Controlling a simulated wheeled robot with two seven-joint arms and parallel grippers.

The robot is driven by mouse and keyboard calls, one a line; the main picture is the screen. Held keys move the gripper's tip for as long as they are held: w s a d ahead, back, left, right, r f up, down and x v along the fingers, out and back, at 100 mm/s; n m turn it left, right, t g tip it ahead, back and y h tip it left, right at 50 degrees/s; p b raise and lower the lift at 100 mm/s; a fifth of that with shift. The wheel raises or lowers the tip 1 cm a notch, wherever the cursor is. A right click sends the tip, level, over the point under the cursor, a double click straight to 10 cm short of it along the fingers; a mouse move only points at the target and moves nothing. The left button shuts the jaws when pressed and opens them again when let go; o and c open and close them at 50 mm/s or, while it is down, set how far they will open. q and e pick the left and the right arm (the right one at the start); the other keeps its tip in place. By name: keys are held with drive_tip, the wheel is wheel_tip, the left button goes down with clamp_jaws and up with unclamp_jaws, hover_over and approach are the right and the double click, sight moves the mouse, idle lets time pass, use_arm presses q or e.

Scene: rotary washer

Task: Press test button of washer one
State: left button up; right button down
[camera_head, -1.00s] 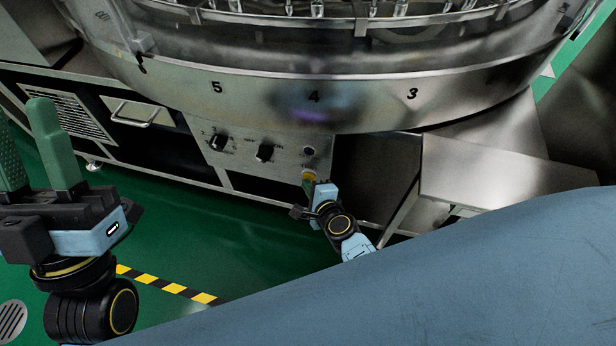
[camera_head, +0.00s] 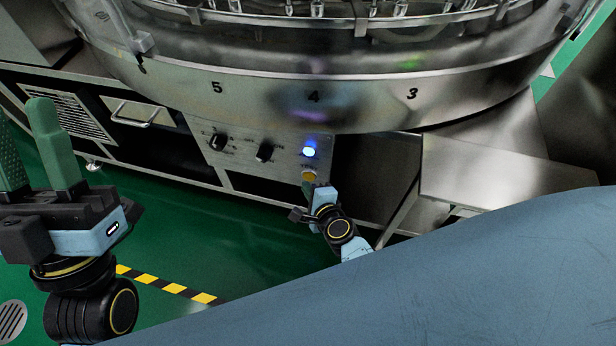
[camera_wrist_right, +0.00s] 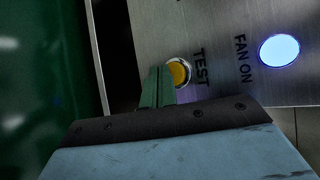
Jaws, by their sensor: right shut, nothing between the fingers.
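The washer's steel control panel (camera_head: 240,155) holds a yellow TEST button (camera_head: 309,176). In the right wrist view the TEST button (camera_wrist_right: 180,73) is partly covered by my green fingers. My right gripper (camera_wrist_right: 160,82) is shut and empty, its fingertips at the button's left side; whether they touch it I cannot tell. In the head view my right gripper (camera_head: 311,188) is just below the button. The FAN ON button (camera_head: 309,152) glows blue-white above it, and this FAN ON light (camera_wrist_right: 279,50) also shows in the right wrist view. My left gripper (camera_head: 22,115) is open and empty.
Two black knobs (camera_head: 264,153) sit left of the buttons. The round washer drum (camera_head: 250,92), numbered 5, 4 and 3, overhangs the panel. A steel chute (camera_head: 490,170) juts out at the right. Green floor (camera_head: 200,235) lies clear in front.

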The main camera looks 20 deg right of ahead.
drive_tip(key=shift+s+a, duration=0.1)
drive_tip(key=shift+s, duration=0.05)
drive_tip(key=s+a, duration=0.2)
drive_tip(key=s, duration=0.2)
drive_tip(key=shift+s+a, duration=0.1)
drive_tip(key=shift+a, duration=0.3)
idle(0.8)
